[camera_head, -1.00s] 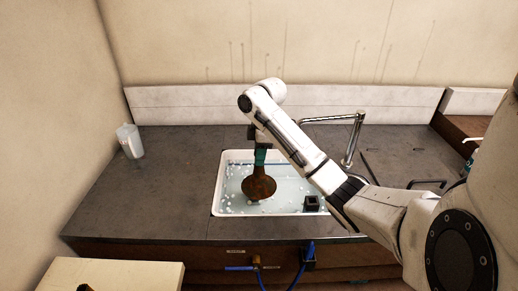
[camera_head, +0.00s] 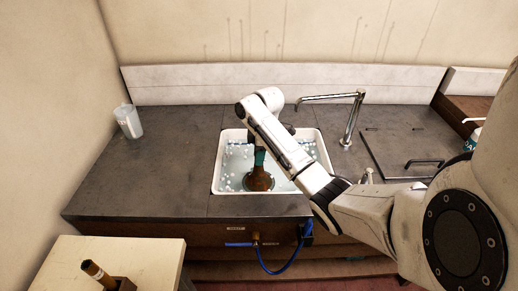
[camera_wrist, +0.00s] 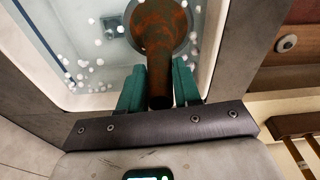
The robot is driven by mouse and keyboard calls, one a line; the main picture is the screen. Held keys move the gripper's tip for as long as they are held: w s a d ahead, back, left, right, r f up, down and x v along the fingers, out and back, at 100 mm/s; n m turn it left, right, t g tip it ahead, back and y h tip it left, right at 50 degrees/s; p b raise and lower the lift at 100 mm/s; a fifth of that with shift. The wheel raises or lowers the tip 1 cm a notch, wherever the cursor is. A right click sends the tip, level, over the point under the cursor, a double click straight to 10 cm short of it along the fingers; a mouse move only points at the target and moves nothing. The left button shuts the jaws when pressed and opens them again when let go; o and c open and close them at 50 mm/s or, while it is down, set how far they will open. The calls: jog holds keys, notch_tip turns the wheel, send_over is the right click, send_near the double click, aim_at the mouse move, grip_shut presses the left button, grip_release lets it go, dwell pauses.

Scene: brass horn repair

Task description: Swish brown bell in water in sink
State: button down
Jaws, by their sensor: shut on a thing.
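The brown bell (camera_head: 258,181) is in the white sink (camera_head: 216,176), flared end down in the water, its lower part ringed by the water surface. In the wrist view the rust-brown bell (camera_wrist: 158,30) points away from me, its narrow end between the green fingers. My gripper (camera_head: 260,157) is shut on the bell's narrow upper end; it also shows in the wrist view (camera_wrist: 159,88). The water (camera_head: 237,160) is pale with white bubbles floating on it. My arm hides part of the sink's right side.
A chrome faucet (camera_head: 349,125) stands behind the sink to the right. A clear jug (camera_head: 128,121) stands at the left of the dark counter (camera_head: 150,165). A blue hose (camera_head: 283,270) hangs in front. A pale table (camera_head: 130,250) with a brown piece (camera_head: 98,274) is at front left.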

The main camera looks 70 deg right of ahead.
send_over(266, 175)
jog(key=w, duration=0.2)
jog(key=shift+w+a+f, duration=0.1)
jog(key=shift+a+f, duration=0.05)
jog(key=shift+f, duration=1.05)
jog(key=shift+w+a+f, duration=0.1)
jog(key=shift+a+f, duration=0.05)
jog(key=shift+f, duration=1)
jog(key=shift+f+b, duration=2.25)
jog(key=shift+f, duration=0.55)
jog(key=shift+s, duration=0.1)
jog(key=shift+s+d+p, duration=0.3)
jog(key=shift+s, duration=0.35)
jog(key=shift+s+d+p, duration=0.25)
jog(key=shift+s, duration=0.4)
jog(key=shift+w, duration=0.15)
